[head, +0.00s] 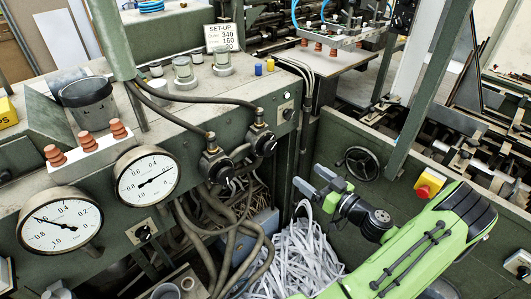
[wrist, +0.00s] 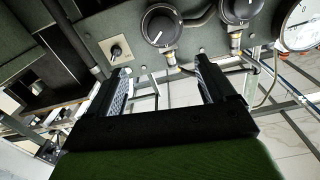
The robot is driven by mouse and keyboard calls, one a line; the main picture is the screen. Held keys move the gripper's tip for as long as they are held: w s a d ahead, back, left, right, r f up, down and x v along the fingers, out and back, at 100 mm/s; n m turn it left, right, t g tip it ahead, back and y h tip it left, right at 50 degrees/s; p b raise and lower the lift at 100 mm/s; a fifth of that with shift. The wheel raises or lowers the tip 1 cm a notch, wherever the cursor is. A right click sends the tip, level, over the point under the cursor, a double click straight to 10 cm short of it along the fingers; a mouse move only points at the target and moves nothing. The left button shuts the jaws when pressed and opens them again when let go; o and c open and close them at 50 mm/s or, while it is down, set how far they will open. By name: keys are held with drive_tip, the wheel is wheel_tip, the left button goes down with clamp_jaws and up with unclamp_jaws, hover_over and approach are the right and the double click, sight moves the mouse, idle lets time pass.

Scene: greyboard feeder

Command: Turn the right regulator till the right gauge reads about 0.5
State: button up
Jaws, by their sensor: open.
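The right regulator (head: 263,140) is a black knob right of a similar left regulator (head: 213,163). In the wrist view, which is turned over, the right regulator (wrist: 160,25) is the left of two knobs, with a white pointer mark. My gripper (head: 320,183) is open and empty, apart from the knob, to its lower right in the head view. Its two fingers (wrist: 161,75) stand short of the knob in the wrist view.
A small switch (head: 287,113) sits just right of the right regulator. Dark hoses hang below the regulators. Shredded paper (head: 300,255) lies beneath my gripper.

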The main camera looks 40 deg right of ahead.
sight(271, 149)
drive_tip(key=w, duration=0.5)
drive_tip(key=w+p, duration=0.1)
drive_tip(key=w, duration=0.9)
drive_tip(key=shift+w+a+p, duration=0.35)
drive_tip(key=c, duration=1.1)
drive_tip(key=shift+o, duration=0.2)
